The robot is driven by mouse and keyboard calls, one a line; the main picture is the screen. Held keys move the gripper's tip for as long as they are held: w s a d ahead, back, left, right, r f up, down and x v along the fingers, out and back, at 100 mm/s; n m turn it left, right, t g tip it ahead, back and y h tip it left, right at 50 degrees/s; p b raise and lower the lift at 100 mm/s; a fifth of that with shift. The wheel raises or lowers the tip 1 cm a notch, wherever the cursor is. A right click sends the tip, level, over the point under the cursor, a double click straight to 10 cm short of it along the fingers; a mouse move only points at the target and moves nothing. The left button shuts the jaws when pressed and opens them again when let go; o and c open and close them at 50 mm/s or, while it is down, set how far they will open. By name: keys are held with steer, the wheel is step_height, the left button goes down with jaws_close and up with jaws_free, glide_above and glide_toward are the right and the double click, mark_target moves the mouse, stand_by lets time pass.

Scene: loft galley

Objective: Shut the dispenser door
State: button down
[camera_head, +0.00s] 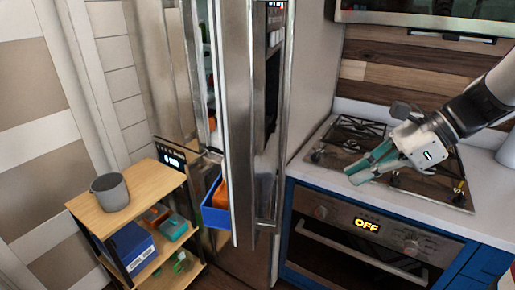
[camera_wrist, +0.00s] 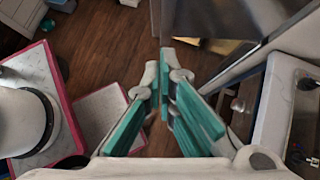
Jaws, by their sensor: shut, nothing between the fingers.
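The dispenser door (camera_head: 238,120) is a tall steel fridge door with a dark dispenser recess on its front face. In the head view it stands open, swung out from the fridge and seen nearly edge-on. The fridge interior (camera_head: 206,80) shows to its left. My gripper (camera_head: 358,174) has teal fingers and is above the stove's front edge, to the right of the door and apart from it. The fingers are shut and empty; they also show in the wrist view (camera_wrist: 164,85).
A blue bin (camera_head: 215,212) with something orange sticks out by the open door. A wooden shelf cart (camera_head: 150,182) with a grey pot (camera_head: 110,192) stands at left. A stove (camera_head: 335,150) and oven (camera_head: 350,245) reading OFF are at right. Wooden floor (camera_wrist: 110,55) shows below my gripper.

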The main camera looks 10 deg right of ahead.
steer(key=w+a+r+x, duration=0.1)
steer(key=r+x, duration=0.1)
steer(key=x, duration=1)
steer(key=shift+a+f, duration=0.3)
steer(key=shift+a, duration=0.3)
steer(key=shift+w+a, duration=0.1)
steer(key=shift+w, duration=0.1)
